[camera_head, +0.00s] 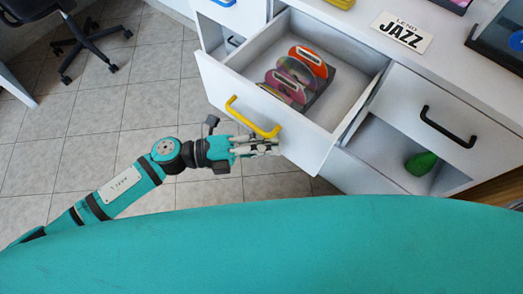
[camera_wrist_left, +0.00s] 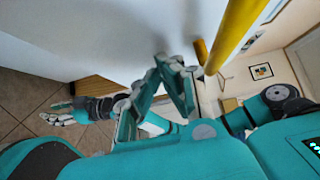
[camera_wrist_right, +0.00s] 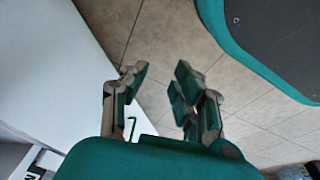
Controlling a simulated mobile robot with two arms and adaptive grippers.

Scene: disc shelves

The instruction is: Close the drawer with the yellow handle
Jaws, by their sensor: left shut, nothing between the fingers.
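The white drawer (camera_head: 355,65) with the yellow handle (camera_head: 250,120) is pulled out of the cabinet, and its inside shows from above. Several colourful disc cases (camera_head: 308,62) stand in it. My left gripper (camera_head: 275,147) is shut and empty, at the drawer's front just below the handle's right end; I cannot tell whether it touches. In the left wrist view the yellow handle (camera_wrist_left: 237,32) is close beside the left fingertips (camera_wrist_left: 165,62), with the white drawer front (camera_wrist_left: 110,35) above. My right gripper (camera_wrist_right: 161,72) is open and empty in its wrist view, hidden in the head view.
To the right are a drawer with a black handle (camera_head: 448,126) and an open compartment with a green object (camera_head: 421,162). A JAZZ sign (camera_head: 403,32) lies on the cabinet top. An office chair (camera_head: 88,40) stands at the back left. The tiled floor (camera_head: 150,100) at left is clear.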

